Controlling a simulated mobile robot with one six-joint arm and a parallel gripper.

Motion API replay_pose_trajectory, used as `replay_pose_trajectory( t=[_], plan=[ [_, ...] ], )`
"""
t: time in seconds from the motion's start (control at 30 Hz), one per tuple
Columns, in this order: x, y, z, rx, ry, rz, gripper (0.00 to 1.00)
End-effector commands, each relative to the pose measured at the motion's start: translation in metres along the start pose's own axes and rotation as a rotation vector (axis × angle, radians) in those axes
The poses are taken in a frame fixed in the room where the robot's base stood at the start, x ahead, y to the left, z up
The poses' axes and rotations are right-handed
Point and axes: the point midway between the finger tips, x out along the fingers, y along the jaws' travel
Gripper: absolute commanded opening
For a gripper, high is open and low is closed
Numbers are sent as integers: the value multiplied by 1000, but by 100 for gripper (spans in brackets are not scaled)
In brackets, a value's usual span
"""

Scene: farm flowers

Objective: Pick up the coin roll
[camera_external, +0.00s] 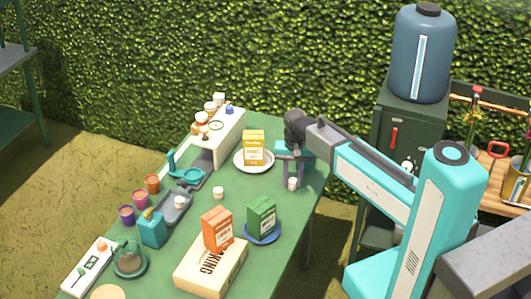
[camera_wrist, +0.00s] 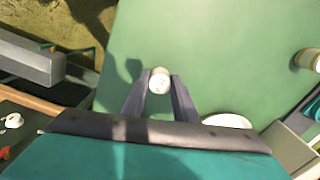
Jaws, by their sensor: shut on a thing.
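The coin roll, a short white cylinder (camera_wrist: 159,80), is between the two dark fingers of my gripper (camera_wrist: 160,86) in the wrist view. The fingers touch it on both sides. In the external view, the coin roll (camera_external: 292,184) shows as a small white piece under my gripper (camera_external: 293,172), near the right edge of the green table (camera_external: 303,207). Whether it is clear of the tabletop is hard to tell. My gripper is pointing down, just right of the white plate.
A yellow carton stands on the white plate (camera_external: 240,165) beside my gripper. Another small white cylinder (camera_external: 218,193) stands mid-table. A green carton (camera_external: 262,216) on a blue plate, an orange carton (camera_external: 216,230) and a baking box (camera_external: 203,281) are nearer the front.

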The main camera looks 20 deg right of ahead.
Motion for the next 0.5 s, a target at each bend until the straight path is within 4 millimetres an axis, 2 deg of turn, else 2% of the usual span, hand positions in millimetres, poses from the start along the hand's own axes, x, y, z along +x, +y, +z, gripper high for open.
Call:
replay_pose_trajectory(
  t=[0.27,0.5],
  plan=[
    [-14,0,0,0,1,-1,0],
    [-39,0,-1,0,2,-2,0]
  ],
)
